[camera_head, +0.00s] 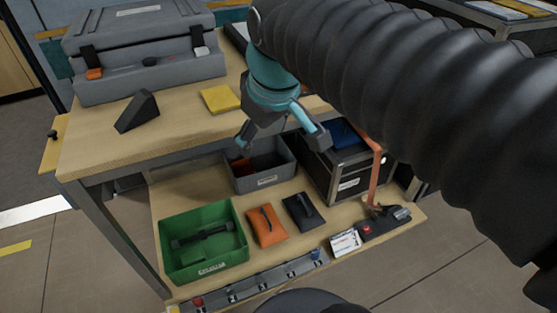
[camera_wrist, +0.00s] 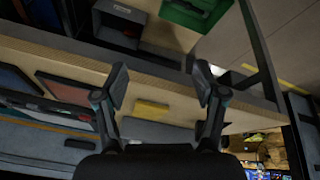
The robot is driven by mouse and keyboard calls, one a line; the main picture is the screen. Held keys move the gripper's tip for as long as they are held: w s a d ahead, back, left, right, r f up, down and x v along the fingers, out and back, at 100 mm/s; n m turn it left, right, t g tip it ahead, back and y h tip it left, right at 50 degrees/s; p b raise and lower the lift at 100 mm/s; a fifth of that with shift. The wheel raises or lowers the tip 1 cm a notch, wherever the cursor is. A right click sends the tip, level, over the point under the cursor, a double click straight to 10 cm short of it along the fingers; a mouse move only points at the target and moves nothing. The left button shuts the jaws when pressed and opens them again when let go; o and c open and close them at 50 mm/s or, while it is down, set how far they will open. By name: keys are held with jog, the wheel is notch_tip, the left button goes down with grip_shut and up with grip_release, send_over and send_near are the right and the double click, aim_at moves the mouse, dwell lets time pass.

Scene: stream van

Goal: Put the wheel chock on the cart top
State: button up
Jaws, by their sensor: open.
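A dark wedge, which looks like the wheel chock (camera_head: 138,112), rests on the left part of the wooden cart top (camera_head: 92,150) in the head view. My gripper (camera_head: 281,140) is open and empty, to the right of the wedge and over the cart's front edge, with the grey bin below it. In the wrist view my gripper (camera_wrist: 160,84) shows two spread fingers with nothing between them. I cannot make out the wedge there; the right finger may hide it.
A grey case (camera_head: 150,50) and a yellow block (camera_head: 220,99) sit on the top. The lower shelf holds a green bin (camera_head: 243,225), a grey bin (camera_head: 288,170), a black box (camera_head: 350,185), an orange pouch (camera_head: 266,226) and a dark flat item (camera_head: 303,211).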

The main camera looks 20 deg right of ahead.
jog(key=s+d+f+m+t, duration=0.1)
jog(key=s+d+f+m, duration=0.2)
jog(key=f, duration=0.6)
jog(key=s+m, duration=0.2)
jog(key=s, duration=0.1)
jog(key=shift+s, duration=0.4)
jog(key=shift+d, duration=0.1)
